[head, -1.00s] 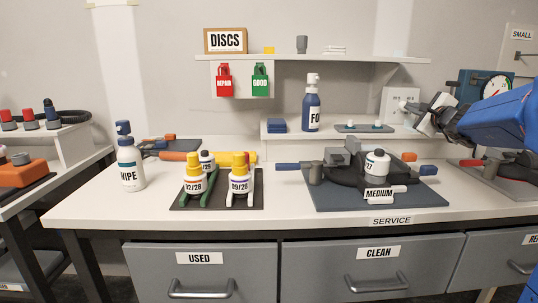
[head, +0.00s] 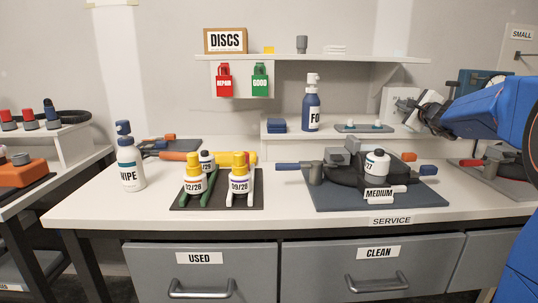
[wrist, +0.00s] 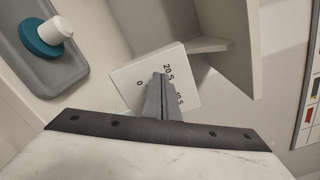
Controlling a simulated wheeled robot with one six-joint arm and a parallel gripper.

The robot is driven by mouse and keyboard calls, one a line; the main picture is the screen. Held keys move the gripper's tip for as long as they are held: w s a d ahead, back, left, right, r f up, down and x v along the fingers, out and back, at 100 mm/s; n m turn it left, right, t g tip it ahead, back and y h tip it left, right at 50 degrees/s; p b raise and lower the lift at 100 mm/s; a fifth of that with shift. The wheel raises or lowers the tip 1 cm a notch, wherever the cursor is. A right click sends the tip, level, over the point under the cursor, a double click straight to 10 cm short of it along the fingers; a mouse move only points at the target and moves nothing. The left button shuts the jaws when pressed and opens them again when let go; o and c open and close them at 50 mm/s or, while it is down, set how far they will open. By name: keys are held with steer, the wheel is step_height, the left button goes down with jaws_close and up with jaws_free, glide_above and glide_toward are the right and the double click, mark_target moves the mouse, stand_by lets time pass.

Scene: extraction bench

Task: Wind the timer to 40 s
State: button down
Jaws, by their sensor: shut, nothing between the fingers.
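The timer (wrist: 124,80) is a white box with the marks 0, 20 S and 40 S on its face in the wrist view. In the head view the timer (head: 388,101) stands at the back right of the bench, partly behind my gripper. My gripper (wrist: 158,80) is shut and empty, its fingertips over the middle of the timer's face, between the 0 and 20 S marks as seen. The fingers partly cover the 40 S mark, and they hide any knob or pointer. I cannot tell whether they touch the timer. The head view shows my gripper (head: 402,104) too.
A grey tray (wrist: 72,82) with a teal and white piece lies beside the timer. A dark mat (head: 420,196) with a black fixture and a bottle lies in front. My arm covers the bench's right side.

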steer(key=shift+d, duration=0.15)
stand_by(0.3)
steer(key=shift+d+r, duration=0.2)
steer(key=shift+r, duration=0.05)
stand_by(0.4)
steer(key=shift+a, duration=0.1)
steer(key=shift+s+a+r, duration=0.15)
steer(key=shift+a+r, duration=0.1)
steer(key=shift+s+d, duration=0.1)
steer(key=shift+s, duration=2.8)
steer(key=shift+s, duration=0.1)
